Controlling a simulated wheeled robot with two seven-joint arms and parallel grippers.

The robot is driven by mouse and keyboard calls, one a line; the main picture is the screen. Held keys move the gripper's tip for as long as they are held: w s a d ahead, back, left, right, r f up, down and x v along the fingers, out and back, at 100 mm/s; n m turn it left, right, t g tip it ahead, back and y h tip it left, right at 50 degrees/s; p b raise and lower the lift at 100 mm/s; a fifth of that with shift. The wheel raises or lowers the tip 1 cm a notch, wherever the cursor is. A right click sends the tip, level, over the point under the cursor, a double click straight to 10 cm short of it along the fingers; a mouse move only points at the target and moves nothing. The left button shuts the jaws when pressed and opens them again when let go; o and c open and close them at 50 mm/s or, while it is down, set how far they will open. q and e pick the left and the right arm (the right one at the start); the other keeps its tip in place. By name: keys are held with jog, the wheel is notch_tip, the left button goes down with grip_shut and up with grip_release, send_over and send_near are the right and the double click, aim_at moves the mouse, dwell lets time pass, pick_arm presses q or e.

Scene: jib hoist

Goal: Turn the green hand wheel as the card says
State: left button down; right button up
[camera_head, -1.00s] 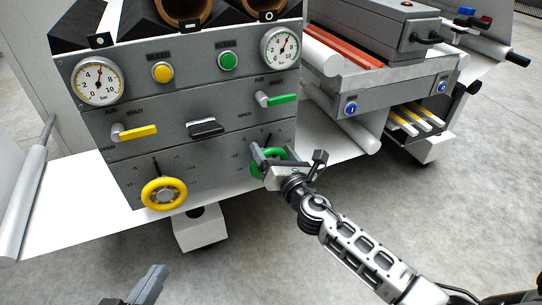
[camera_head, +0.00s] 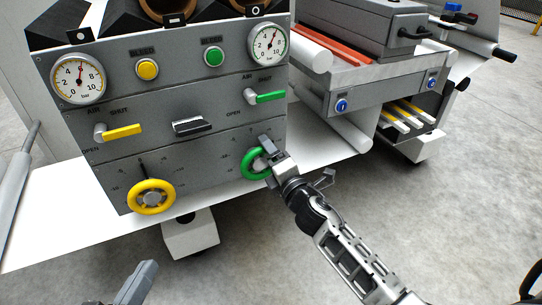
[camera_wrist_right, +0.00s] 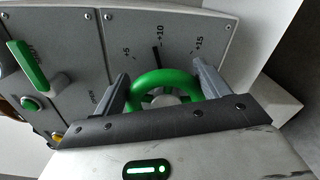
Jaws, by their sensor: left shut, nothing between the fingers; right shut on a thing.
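The green hand wheel (camera_head: 252,168) sits low on the right of the grey panel, and it also shows in the right wrist view (camera_wrist_right: 150,84). My right gripper (camera_head: 266,156) is shut on it, with one finger on each side of the rim in the wrist view (camera_wrist_right: 165,86). Above the wheel, a thick black line (camera_wrist_right: 156,55) lies by the printed +10, between +5 and +15. My left gripper (camera_head: 138,284) is shut and empty at the bottom left, away from the panel. I cannot make out a readable card.
A yellow hand wheel (camera_head: 152,197) is left of the green one. Above are a yellow lever (camera_head: 122,131), a green lever (camera_head: 268,97), a black handle (camera_head: 194,126) and two gauges (camera_head: 78,79). A roller bench (camera_head: 370,85) stands right. Floor in front is clear.

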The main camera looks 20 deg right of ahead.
jog(key=shift+a+f+m, duration=0.1)
jog(key=shift+f+m, duration=0.15)
jog(key=shift+m, duration=0.35)
jog(key=o, duration=0.8)
jog(key=shift+a, duration=0.1)
jog(key=shift+c, duration=0.2)
